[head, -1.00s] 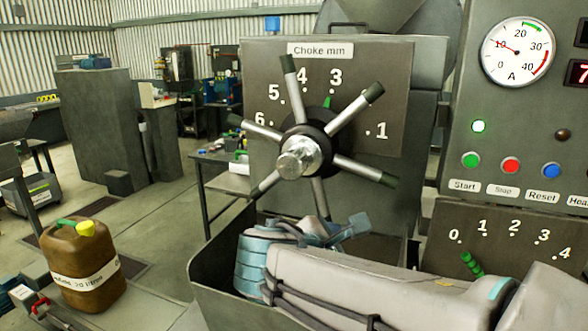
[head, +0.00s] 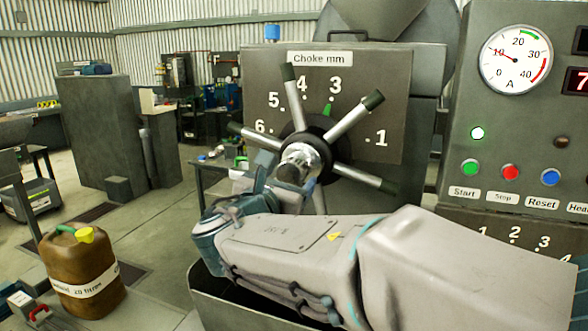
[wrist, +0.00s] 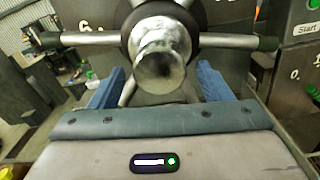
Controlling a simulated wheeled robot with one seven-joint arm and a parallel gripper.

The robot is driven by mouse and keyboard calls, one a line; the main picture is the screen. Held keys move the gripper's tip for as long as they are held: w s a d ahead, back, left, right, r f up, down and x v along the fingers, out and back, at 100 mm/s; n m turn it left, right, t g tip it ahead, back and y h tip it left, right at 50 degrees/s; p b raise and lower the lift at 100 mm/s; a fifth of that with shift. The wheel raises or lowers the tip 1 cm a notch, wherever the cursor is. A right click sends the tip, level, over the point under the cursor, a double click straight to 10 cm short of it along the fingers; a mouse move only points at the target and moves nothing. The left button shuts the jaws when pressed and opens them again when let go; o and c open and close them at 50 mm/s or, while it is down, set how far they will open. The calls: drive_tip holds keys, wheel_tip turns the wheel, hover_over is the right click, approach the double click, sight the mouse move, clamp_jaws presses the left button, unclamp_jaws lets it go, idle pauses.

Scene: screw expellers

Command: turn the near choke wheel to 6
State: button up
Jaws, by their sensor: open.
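The choke wheel (head: 303,150) has a silver hub, a black collar and several silver spokes with dark green tips. It stands in front of a dark plate (head: 390,115) marked "Choke mm". A green pointer (head: 327,110) shows just below the 3; the 6 (head: 260,127) is at the plate's left. My gripper (head: 272,172) is at the hub's lower left in the head view. In the wrist view my open gripper (wrist: 160,72) has one blue finger on each side, with the silver hub (wrist: 160,55) between and slightly above them. Contact cannot be told.
A control panel (head: 465,120) with a gauge and coloured buttons stands at the right. A dark open bin (head: 208,303) is below my arm. A brown canister (head: 85,270) stands at the lower left. A table (head: 202,170) is behind the wheel at left.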

drive_tip(key=shift+x, duration=2.2)
drive_tip(key=c, duration=1.4)
drive_tip(key=shift+a+p, duration=0.1)
drive_tip(key=shift+p, duration=0.2)
